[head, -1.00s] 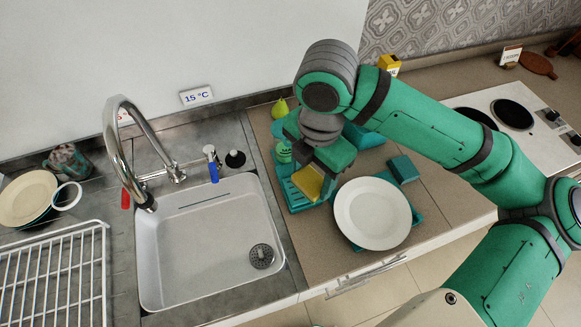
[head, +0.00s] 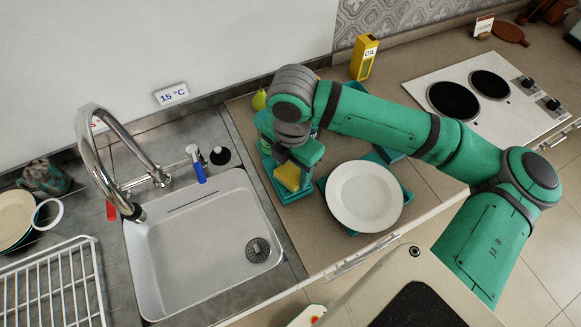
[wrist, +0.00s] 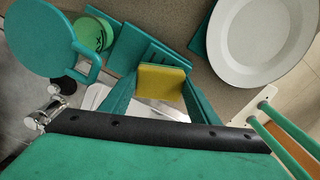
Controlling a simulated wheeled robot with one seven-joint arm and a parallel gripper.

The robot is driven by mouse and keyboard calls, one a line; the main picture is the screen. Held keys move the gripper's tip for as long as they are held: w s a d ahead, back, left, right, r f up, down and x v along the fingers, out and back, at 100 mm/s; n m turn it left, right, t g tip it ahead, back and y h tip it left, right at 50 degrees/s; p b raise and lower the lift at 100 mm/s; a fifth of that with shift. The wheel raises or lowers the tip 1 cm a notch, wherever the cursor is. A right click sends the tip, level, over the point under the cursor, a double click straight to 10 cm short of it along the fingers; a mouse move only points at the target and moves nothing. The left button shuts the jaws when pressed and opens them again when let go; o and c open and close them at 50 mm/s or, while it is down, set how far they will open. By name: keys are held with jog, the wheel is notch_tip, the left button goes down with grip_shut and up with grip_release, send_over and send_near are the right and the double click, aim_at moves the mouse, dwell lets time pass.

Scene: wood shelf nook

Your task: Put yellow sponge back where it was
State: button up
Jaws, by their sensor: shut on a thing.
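The yellow sponge (head: 288,177) is between the fingers of my gripper (head: 292,168), which is shut on it. It hangs over or at a teal slotted rack (head: 292,197) on the counter, left of the white plate. In the wrist view the sponge (wrist: 162,84) sits between the two teal fingers, with the slotted part of the rack (wrist: 172,57) just beyond it. I cannot tell whether the sponge touches the rack. My arm hides part of the rack in the head view.
A white plate (head: 364,197) lies on a teal piece to the right. A sink (head: 205,245) is at the left, with a curved tap (head: 90,160). A yellow oil box (head: 363,58) and a hob (head: 480,95) stand farther back. A teal round-topped item (wrist: 40,38) is near my gripper.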

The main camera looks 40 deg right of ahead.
aim_at(292, 171)
jog(key=shift+s+d+f, duration=0.1)
jog(key=o, duration=1.1)
notch_tip(292, 171, up, 12)
dwell(0.4)
